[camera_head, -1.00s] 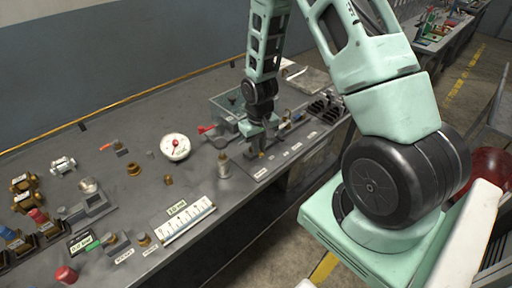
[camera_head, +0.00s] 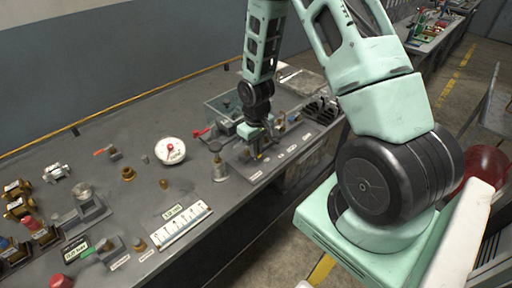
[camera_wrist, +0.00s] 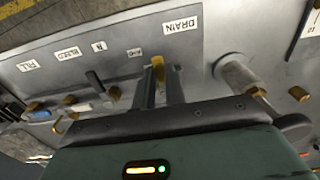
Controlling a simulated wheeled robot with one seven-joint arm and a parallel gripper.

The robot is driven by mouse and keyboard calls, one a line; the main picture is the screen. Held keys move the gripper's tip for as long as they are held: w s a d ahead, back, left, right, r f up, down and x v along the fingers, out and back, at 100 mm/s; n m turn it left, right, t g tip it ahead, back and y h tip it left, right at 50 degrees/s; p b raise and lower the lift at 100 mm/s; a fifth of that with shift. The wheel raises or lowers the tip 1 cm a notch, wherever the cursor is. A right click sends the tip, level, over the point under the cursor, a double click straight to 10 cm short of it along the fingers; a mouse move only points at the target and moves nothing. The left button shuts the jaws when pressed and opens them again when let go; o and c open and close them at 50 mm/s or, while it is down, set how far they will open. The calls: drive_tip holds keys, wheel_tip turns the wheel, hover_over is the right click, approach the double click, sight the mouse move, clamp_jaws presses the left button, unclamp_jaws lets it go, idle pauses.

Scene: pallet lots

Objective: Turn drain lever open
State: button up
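A small brass piece (camera_wrist: 157,66), which looks like the drain lever, stands close to that label. My gripper (camera_wrist: 158,78) has its two dark fingers on either side of the brass piece at their tips. A narrow gap shows between the fingers; whether they press on the piece is unclear. In the head view my gripper (camera_head: 254,150) points down over the labelled plate (camera_head: 258,176), and the lever is mostly hidden by it.
A grey metal cylinder (camera_head: 219,170) stands close left of my gripper. A red-handled part (camera_head: 203,131) and a clear bin (camera_head: 228,105) are behind. A white round gauge (camera_head: 170,151) is further left. Other labels and fittings, including BLEED (camera_wrist: 68,52), line the plate.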

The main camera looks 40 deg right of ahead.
drive_tip(key=o, duration=0.4)
drive_tip(key=shift+r, duration=0.1)
wheel_tip(320, 180, up, 17)
drive_tip(key=shift+r+b, duration=0.1)
drive_tip(key=shift+b, duration=0.7)
